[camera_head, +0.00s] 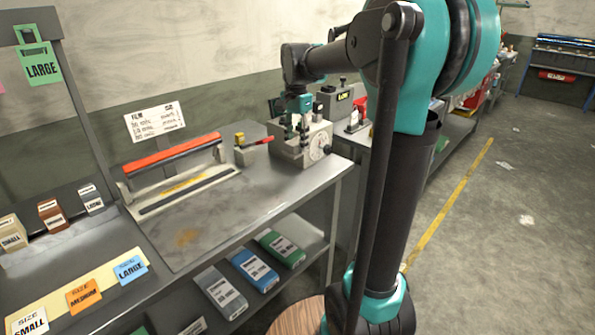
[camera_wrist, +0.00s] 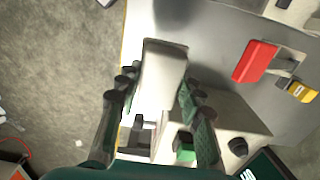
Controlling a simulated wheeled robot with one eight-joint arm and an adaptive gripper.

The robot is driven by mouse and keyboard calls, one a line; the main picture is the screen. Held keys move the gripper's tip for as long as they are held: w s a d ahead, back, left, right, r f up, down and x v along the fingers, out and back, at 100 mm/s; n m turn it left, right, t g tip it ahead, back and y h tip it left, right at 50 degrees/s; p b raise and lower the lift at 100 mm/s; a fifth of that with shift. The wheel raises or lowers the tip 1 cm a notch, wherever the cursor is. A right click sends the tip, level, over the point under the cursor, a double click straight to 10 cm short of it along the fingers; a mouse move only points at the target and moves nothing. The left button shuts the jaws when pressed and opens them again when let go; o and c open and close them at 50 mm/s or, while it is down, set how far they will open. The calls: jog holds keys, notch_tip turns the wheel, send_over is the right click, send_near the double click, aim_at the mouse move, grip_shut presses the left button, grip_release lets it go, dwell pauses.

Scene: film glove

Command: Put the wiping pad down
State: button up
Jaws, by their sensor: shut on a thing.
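My gripper (camera_wrist: 156,88) is shut on a pale, block-like thing, which I take to be the wiping pad (camera_wrist: 163,65). It sits between the two fingertips in the wrist view. In the head view my gripper (camera_head: 298,138) points down over the pale machine with a round dial (camera_head: 318,152) at the bench's far right end. There the pad cannot be told apart from the machine. I cannot tell whether the pad touches the surface under it. The grey metal bench top (camera_head: 235,205) shows bare in front of the machine.
A sealer with a red bar (camera_head: 172,152) stands on the bench at left. A yellow block with a red lever (camera_head: 245,152) is between it and the machine; the lever (camera_wrist: 255,62) also shows in the wrist view. Size cards (camera_head: 84,297) lie at front left.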

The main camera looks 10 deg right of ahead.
notch_tip(320, 180, down, 10)
jog(key=shift+f, duration=0.2)
jog(key=shift+f, duration=0.1)
dwell(0.3)
jog(key=o, duration=1.1)
notch_tip(320, 180, up, 12)
jog(key=shift+r, duration=0.15)
